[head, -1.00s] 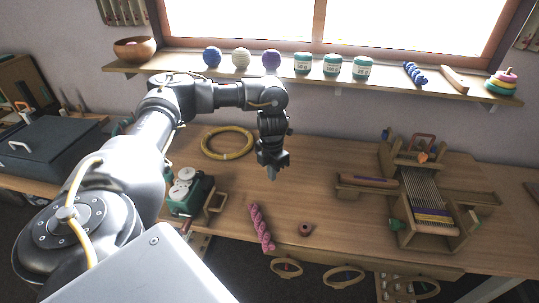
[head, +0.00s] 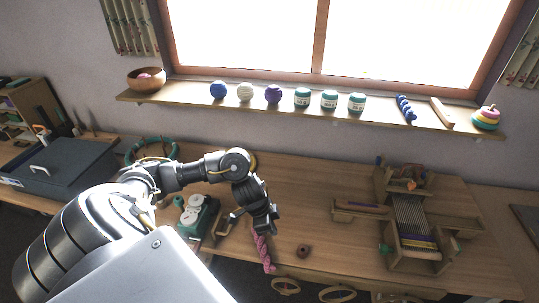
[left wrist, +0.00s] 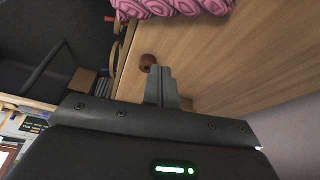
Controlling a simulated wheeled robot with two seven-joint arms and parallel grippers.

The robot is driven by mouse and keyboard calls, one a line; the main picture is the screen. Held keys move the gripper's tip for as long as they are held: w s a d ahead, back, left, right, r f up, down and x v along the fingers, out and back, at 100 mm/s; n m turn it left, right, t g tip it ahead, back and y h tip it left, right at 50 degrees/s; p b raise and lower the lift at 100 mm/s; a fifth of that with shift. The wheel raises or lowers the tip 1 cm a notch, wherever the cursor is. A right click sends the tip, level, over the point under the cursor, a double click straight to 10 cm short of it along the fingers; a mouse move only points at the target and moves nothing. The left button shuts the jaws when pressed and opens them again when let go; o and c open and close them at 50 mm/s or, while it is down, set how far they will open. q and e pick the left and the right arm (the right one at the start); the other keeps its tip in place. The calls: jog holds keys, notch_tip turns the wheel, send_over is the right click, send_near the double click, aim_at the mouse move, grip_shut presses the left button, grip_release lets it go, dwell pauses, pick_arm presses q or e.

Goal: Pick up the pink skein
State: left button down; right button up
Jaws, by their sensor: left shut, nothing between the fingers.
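The pink skein (head: 264,255) is a twisted bundle lying on the wooden table near its front edge. In the left wrist view the skein (left wrist: 180,7) is at the top edge, cut off by the frame and apart from the fingertips. My left gripper (head: 273,230) points down by the skein's far end and hides part of it in the head view. Its fingers (left wrist: 161,84) are shut together with nothing between them. My right gripper is not in view.
A small brown spool (head: 304,251) stands right of the skein. A green-and-white device (head: 197,216) is to the left. A small loom (head: 416,222) stands on the right. The table between spool and loom is clear. Jars and yarn balls line the shelf (head: 190,88).

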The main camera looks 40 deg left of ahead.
aim_at(263, 248)
pick_arm(q)
jog(key=b+x, duration=0.1)
jog(key=x, duration=0.9)
jog(key=shift+d+f, duration=0.1)
jog(key=shift+f, duration=0.05)
jog(key=shift+s+a+p, duration=0.7)
jog(key=shift+s+a, duration=0.8)
